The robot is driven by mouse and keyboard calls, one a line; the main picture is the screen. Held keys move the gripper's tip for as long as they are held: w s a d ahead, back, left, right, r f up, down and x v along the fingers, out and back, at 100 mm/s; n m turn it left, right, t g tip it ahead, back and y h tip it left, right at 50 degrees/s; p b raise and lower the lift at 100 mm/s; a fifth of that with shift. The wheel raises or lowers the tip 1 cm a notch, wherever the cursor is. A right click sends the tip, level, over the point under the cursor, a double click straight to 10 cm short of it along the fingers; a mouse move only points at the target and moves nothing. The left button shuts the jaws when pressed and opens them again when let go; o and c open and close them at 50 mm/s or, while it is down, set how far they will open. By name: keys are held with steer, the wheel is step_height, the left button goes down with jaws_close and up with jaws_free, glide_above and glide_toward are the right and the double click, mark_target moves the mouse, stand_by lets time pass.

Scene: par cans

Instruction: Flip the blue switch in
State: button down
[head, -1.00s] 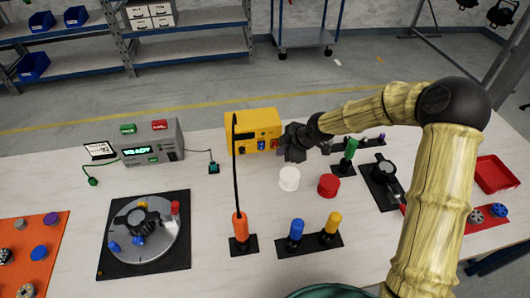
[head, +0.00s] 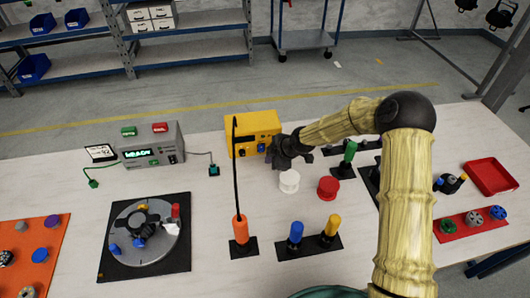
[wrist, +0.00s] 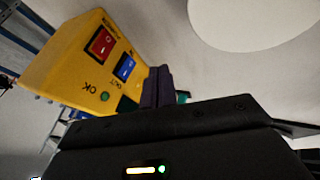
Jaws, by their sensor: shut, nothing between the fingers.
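The yellow box (head: 250,122) stands at the back middle of the table. In the wrist view, its panel (wrist: 85,72) carries a red rocker switch (wrist: 101,43), a blue rocker switch (wrist: 124,68) and a small green light (wrist: 104,96). The blue switch also shows small in the head view (head: 261,147). My gripper (head: 274,152) is shut and empty, close in front of the right part of the panel. In the wrist view, its dark fingertips (wrist: 158,84) are just right of the blue switch. I cannot tell whether they touch the panel. The red switch is hidden by the gripper in the head view.
A white cylinder (head: 288,182) and a red cylinder (head: 328,188) stand just in front of my gripper. An orange post with a cable (head: 240,228) stands nearer. A grey box (head: 152,147) is to the left. The table between the boxes is mostly clear.

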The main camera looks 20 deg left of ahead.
mark_target(260, 153)
steer(key=shift+w+a+f+p, duration=0.35)
steer(key=shift+w+a+f, duration=0.65)
steer(key=shift+f, duration=0.1)
steer(key=shift+w+a+f, duration=0.1)
steer(key=shift+w+a, duration=0.15)
steer(key=shift+w, duration=0.3)
steer(key=shift+w+a+f, duration=0.1)
steer(key=shift+w+a, duration=0.15)
steer(key=shift+w, duration=0.25)
steer(key=shift+w+a+f+b, duration=0.1)
steer(key=shift+w+f+b, duration=0.2)
steer(key=shift+b, duration=0.25)
steer(key=shift+r+p, duration=0.55)
steer(key=shift+r, duration=0.45)
